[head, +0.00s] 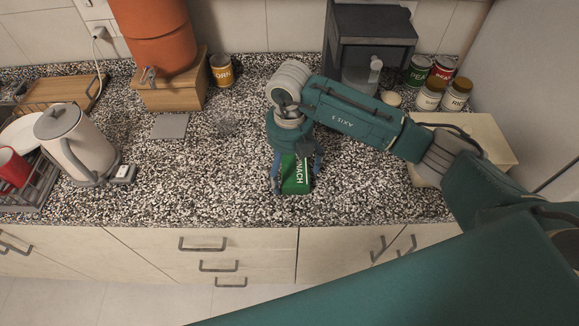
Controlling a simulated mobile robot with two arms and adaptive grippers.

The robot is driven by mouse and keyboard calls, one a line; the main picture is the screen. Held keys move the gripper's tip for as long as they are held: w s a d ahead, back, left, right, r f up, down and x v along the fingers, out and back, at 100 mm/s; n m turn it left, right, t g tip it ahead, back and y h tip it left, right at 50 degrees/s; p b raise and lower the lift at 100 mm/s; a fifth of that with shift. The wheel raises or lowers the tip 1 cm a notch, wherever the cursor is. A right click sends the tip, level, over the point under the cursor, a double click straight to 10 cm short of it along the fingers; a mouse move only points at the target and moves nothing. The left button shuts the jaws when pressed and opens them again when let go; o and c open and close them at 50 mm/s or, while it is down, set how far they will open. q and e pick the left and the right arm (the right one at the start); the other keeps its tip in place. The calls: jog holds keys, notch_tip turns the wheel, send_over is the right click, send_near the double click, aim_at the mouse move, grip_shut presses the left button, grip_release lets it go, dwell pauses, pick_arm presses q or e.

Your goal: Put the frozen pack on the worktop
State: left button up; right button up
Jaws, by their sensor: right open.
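The frozen pack is a green packet (295,176) with white lettering that reads in part "NACH". It is on the speckled worktop (370,190), near the front edge. My right gripper (295,184) is above it, pointing down, with one blue finger on each side of the pack. The fingers are open, and I cannot tell if either touches it. The upper part of the pack is hidden by the gripper. My left gripper is not in view.
A kettle (75,145) and a dish rack (38,185) stand at the left. An orange container (155,35) sits on a wooden box (170,92). Jars and cans (430,95) stand at the back right. The worktop left of the gripper is mostly clear.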

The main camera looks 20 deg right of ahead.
aim_at(289, 167)
notch_tip(289, 167, up, 12)
jog(key=b, duration=0.3)
jog(key=shift+b, duration=0.3)
